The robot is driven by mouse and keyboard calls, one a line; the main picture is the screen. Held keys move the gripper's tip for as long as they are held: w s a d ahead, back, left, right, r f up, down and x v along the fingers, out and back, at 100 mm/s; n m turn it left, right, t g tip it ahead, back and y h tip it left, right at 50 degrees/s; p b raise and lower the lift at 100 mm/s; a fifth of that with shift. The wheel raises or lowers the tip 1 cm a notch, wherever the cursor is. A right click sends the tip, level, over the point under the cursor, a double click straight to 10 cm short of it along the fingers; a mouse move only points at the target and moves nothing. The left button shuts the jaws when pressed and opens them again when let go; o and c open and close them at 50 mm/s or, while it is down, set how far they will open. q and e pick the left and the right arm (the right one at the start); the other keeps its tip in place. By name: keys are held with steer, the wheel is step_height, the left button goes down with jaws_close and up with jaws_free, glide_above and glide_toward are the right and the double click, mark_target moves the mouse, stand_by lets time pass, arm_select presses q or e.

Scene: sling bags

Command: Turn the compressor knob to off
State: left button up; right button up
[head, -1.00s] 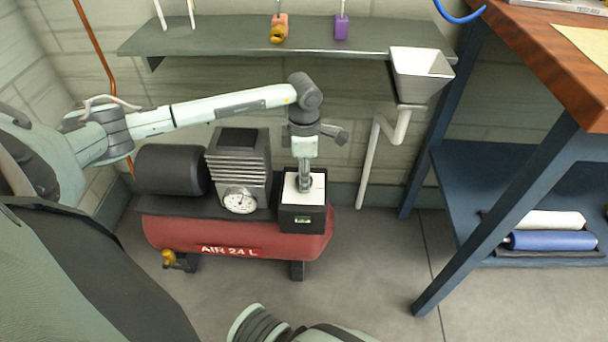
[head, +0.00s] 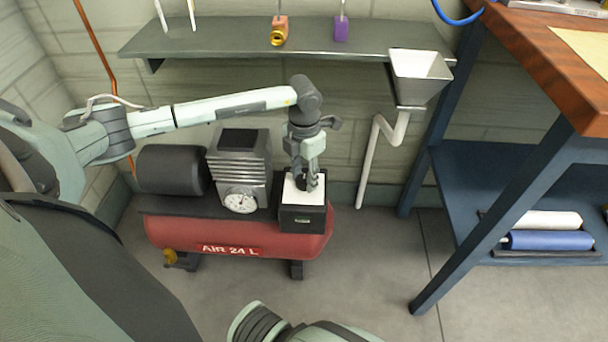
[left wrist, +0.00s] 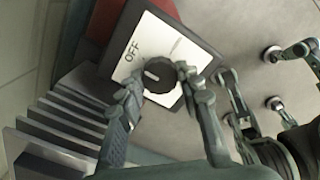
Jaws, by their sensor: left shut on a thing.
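The compressor (head: 235,237) has a red tank marked AIR 24 L and stands on the floor by the wall. On its right end is a black box (head: 302,218) with a white top plate (head: 290,192). In the left wrist view the plate (left wrist: 125,62) bears the word OFF, a faint tick line and a round black knob (left wrist: 158,76) with a short white mark. The mark lies on the side of the knob towards the left finger. My left gripper (head: 303,184) points down and is shut on the knob, one finger on each side (left wrist: 160,77).
A pressure gauge (head: 240,201) and a finned cylinder head (head: 239,160) sit left of the box. A wall shelf (head: 220,40) and a grey funnel (head: 421,72) with a white pipe are above and right. A workbench (head: 565,75) stands at the right.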

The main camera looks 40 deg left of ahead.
mark_target(304, 179)
stand_by(0.3)
arm_select(q)
steer(key=o, duration=1.2)
steer(key=shift+c, duration=0.2)
steer(key=shift+r, duration=0.1)
step_height(304, 179, up, 12)
